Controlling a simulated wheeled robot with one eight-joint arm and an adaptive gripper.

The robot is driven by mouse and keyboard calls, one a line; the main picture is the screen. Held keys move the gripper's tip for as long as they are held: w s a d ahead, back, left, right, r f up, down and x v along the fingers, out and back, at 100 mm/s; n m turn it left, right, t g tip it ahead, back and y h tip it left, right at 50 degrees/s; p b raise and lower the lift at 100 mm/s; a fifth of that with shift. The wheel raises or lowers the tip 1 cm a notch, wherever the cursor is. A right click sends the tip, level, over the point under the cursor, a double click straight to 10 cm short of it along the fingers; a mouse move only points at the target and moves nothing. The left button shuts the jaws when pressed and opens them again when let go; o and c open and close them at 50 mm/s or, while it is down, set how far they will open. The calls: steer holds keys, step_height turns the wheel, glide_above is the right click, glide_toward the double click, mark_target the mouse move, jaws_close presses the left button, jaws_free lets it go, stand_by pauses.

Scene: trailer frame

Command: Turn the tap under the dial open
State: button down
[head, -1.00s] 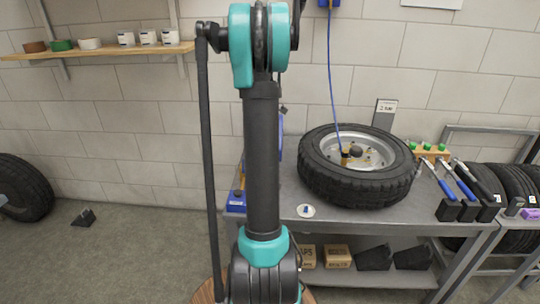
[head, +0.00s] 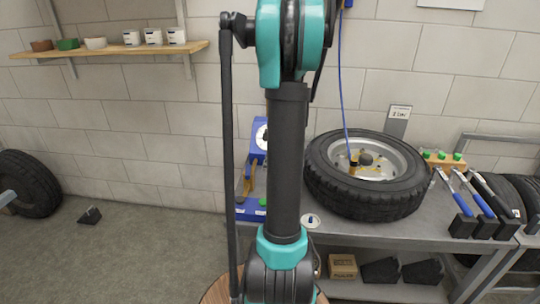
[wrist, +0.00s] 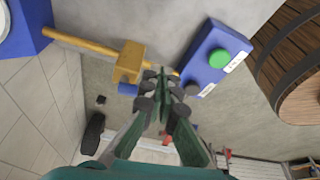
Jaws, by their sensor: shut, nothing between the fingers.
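The dial (head: 261,134) is a white face on a blue stand at the bench's left end, partly hidden by my arm in the head view. In the wrist view its white face (wrist: 12,22) is cut off at the upper left. Below it a yellow pipe (wrist: 82,43) carries a yellow block-like tap (wrist: 130,62); yellow parts (head: 248,180) also show in the head view. My gripper (wrist: 161,78) is shut and empty, its tips close beside the tap's block in the wrist picture. I cannot tell whether they touch. My gripper is hidden in the head view.
A blue box (wrist: 207,65) with a green button (wrist: 217,57) lies right of my fingers. A wooden barrel (wrist: 300,60) stands at the right. A tyre (head: 365,195) lies on the grey bench (head: 405,228), with several blue-handled tools (head: 470,195) to its right.

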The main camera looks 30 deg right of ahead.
mark_target(249, 173)
steer(key=a, duration=0.1)
steer(key=w+a+f, duration=0.1)
steer(key=a, duration=0.2)
steer(key=shift+w+f, duration=0.3)
steer(key=shift+w, duration=0.05)
steer(key=shift+w+a+f, duration=0.1)
steer(key=shift+w+a, duration=0.1)
steer(key=shift+a, duration=0.7)
